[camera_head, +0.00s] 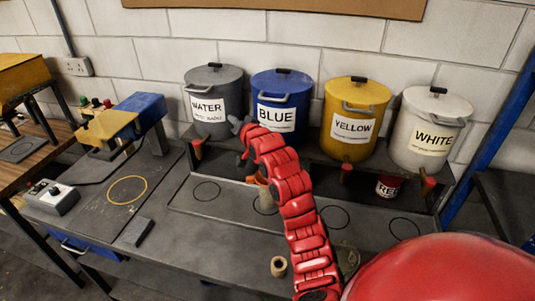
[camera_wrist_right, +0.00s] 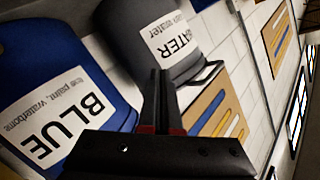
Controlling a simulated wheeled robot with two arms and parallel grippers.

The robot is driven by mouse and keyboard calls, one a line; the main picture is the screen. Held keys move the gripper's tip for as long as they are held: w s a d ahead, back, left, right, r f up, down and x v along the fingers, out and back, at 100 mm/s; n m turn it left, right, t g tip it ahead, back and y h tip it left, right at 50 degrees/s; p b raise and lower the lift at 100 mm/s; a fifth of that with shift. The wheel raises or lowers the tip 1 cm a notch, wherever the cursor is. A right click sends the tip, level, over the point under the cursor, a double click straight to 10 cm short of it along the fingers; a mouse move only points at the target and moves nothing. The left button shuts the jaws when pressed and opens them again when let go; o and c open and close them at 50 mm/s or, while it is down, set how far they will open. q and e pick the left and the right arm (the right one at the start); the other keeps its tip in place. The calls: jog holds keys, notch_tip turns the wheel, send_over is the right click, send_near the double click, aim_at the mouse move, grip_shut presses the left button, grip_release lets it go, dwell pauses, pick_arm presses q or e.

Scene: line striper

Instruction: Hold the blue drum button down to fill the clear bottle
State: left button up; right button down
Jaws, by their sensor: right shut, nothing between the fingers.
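The blue drum (camera_head: 281,107), labelled BLUE, stands second from the left on the back shelf. It also shows in the right wrist view (camera_wrist_right: 22,60). My red right arm crosses in front of it and hides its front below the label. My right gripper (camera_head: 237,124) is shut and empty, between the water drum and the blue drum; its fingers also show in the right wrist view (camera_wrist_right: 162,75). The blue drum's button is mostly hidden behind my arm; an orange bit shows there. My left gripper is out of view.
The water drum (camera_head: 211,108) stands left, the yellow drum (camera_head: 351,125) and white drum (camera_head: 425,140) right. Red-topped buttons show below these drums. A red tin (camera_head: 388,188) is under the shelf. A small beige cup (camera_head: 278,267) stands at the bench's front. Circles mark the tray.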

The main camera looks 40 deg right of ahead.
jog(key=s+d+r+m+g, duration=0.3)
jog(key=s+d+g, duration=0.2)
jog(key=s, duration=0.5)
jog(key=shift+d+g+h, duration=0.3)
jog(key=shift+d+g, duration=0.1)
jog(key=shift+g, duration=0.6)
jog(key=shift+f, duration=0.1)
notch_tip(320, 180, down, 8)
jog(key=shift+s+r+b, duration=0.1)
jog(key=shift+r+b, duration=0.05)
jog(key=shift+b, duration=0.3)
jog(key=shift+f, duration=0.5)
